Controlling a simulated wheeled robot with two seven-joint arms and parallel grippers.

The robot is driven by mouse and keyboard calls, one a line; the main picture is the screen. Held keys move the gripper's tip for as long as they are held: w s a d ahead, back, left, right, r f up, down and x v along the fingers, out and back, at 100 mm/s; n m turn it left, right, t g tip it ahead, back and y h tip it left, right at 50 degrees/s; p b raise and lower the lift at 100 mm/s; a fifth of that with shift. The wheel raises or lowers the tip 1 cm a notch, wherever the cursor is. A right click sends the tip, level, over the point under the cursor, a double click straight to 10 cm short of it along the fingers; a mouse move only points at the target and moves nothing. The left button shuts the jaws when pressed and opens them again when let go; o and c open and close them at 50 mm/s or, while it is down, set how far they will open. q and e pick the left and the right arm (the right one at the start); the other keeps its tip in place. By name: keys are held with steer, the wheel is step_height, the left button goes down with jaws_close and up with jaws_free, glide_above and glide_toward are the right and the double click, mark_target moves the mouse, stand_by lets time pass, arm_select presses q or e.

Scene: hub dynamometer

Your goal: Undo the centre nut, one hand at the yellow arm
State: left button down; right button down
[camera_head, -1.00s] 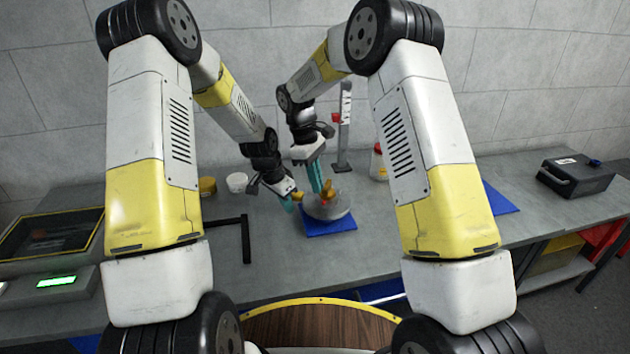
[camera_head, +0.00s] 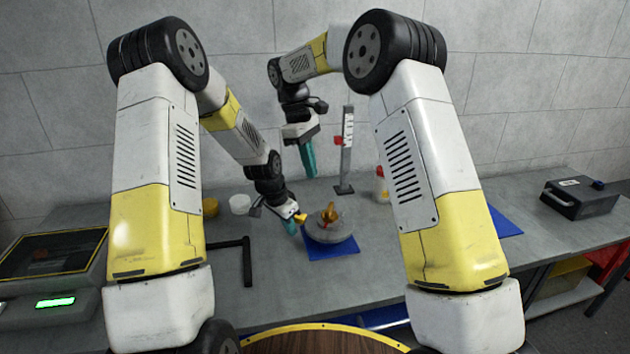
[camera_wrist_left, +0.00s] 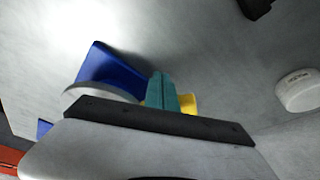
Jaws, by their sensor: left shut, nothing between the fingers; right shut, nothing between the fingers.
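The round grey hub (camera_head: 332,233) sits on a blue mat (camera_head: 345,251) on the bench. An orange-gold centre piece with some red (camera_head: 330,214) stands up from its middle; I cannot make out the nut separately. The yellow arm (camera_head: 301,218) sticks out at the hub's left side. My left gripper (camera_head: 292,229) is shut and empty, its teal fingers beside the yellow arm; in the left wrist view the fingers (camera_wrist_left: 163,92) partly cover the yellow arm (camera_wrist_left: 189,103). My right gripper (camera_head: 312,174) is shut and empty, raised above and behind the hub.
A grey upright post with a scale and red marker (camera_head: 347,150) stands behind the hub. A white round tub (camera_head: 240,204) and a yellow one (camera_head: 210,207) are to the left, near a black bent bar (camera_head: 246,258). A dark box (camera_head: 580,197) stands far right.

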arm_select(q)
steer(key=shift+r, duration=0.1)
stand_by(0.3)
steer(key=d+v, duration=0.1)
steer(key=v, duration=0.7)
steer(key=shift+r, duration=0.6)
steer(key=shift+w+d, duration=0.15)
